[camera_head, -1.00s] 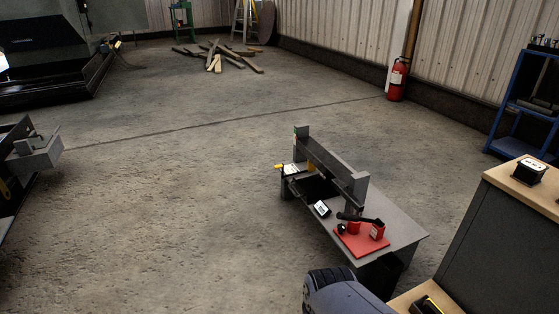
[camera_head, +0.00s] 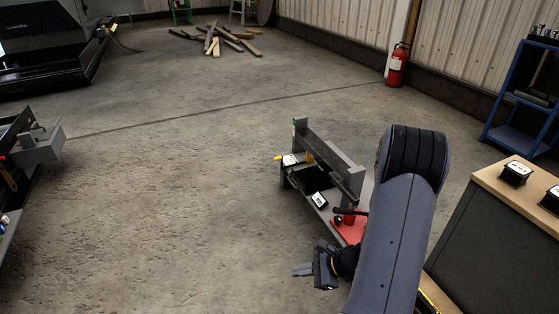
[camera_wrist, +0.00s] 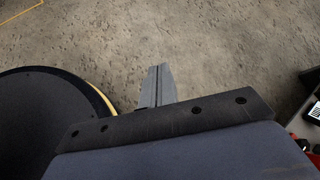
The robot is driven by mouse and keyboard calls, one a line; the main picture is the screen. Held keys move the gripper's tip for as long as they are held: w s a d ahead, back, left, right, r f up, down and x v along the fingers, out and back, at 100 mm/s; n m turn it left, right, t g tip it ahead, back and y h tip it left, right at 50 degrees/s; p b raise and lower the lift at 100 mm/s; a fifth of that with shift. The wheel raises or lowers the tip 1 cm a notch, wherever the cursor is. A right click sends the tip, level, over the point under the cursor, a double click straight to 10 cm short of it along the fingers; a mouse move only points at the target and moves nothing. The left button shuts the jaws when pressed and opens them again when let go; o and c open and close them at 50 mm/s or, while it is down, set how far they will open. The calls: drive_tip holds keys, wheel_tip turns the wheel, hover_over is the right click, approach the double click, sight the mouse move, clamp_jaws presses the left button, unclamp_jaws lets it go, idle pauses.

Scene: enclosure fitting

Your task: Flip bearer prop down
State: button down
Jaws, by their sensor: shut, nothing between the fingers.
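A grey bench fixture stands on the floor right of centre in the head view. A long grey beam (camera_head: 325,152) runs along its top between a left upright (camera_head: 300,135) and a right end block. A small yellow piece (camera_head: 309,157) shows under the beam, and a yellow-tipped part (camera_head: 279,158) sticks out at the left end. I cannot tell which part is the bearer prop. My gripper (camera_head: 296,270) is shut and empty, in front of the fixture and apart from it. Its fingers (camera_wrist: 158,85) lie together over bare floor in the wrist view. My arm hides the fixture's right end.
A red mat (camera_head: 340,232) with a black-handled item lies on the fixture's table, beside a black box with a white label (camera_head: 319,199). A wood-topped cabinet (camera_head: 500,190) stands at right. Another grey fixture (camera_head: 40,150) is at far left. The floor between is clear.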

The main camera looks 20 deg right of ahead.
drive_tip(key=d+f+m+t+h+p, duration=0.3)
drive_tip(key=d+f+m+t+h, duration=0.1)
drive_tip(key=d+f+m, duration=0.6)
drive_tip(key=shift+w+d+f+m+t+h, duration=0.25)
drive_tip(key=shift+d+f+m+t+h, duration=0.25)
drive_tip(key=shift+d, duration=0.7)
drive_tip(key=shift+w+r, duration=0.1)
drive_tip(key=shift+r, duration=0.05)
